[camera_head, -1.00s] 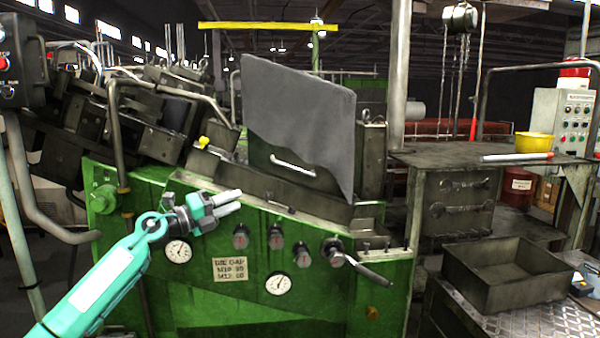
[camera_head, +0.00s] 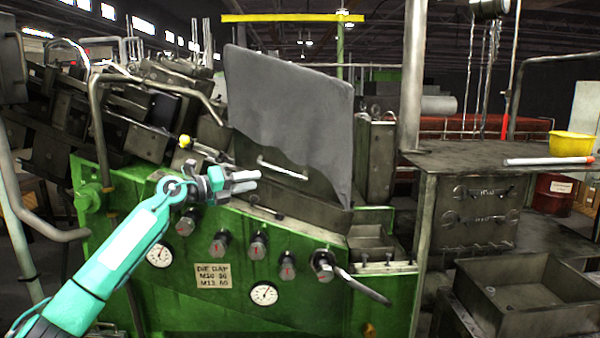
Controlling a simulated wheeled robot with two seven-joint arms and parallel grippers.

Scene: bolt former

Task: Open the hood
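The hood (camera_head: 290,110) is a large grey panel with a wavy dark lower area, standing tilted above the green machine. A pale bar handle (camera_head: 282,168) runs across its lower dark part. My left gripper (camera_head: 246,181) comes in from the lower left on a teal arm. Its two pale fingers point right towards the handle, with a narrow gap between them and nothing in it. In the picture the fingertips are just left of and a little below the handle's left end, apart from it. My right gripper is not in view.
The green machine front (camera_head: 190,290) carries several knobs, a gauge (camera_head: 263,293) and a lever (camera_head: 360,284) below the hood. A yellow-knobbed lever (camera_head: 185,141) and a bent pipe rail (camera_head: 97,120) stand at the left. A metal bin (camera_head: 525,300) is at the lower right.

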